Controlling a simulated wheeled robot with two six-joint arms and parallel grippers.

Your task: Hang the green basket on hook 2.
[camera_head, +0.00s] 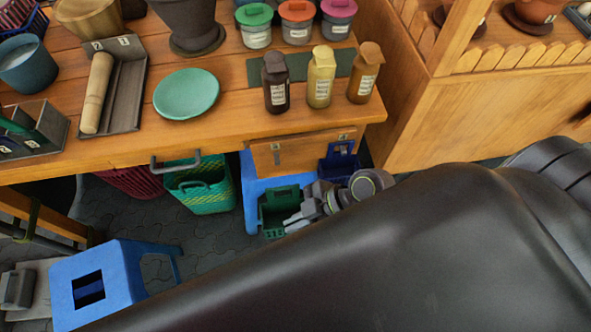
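A dark green basket (273,211) with pale markings on its front is low beside a blue stool under the bench. My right gripper (294,218) is at its right side, with the grey fingers overlapping the basket in the picture. I cannot tell whether they touch it or are closed on it. A wooden board (302,152) at the bench's front edge carries two small pale labels with metal pieces, too small to read. A dark blue basket (338,168) is below the right one. My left gripper is not in view.
My large black arm link covers the lower right. A woven green basket (203,186) stands under the bench (225,130). A blue stool (120,283) stands at lower left, another blue stool (251,200) behind the dark green basket. Bottles (321,78) stand near the bench's edge.

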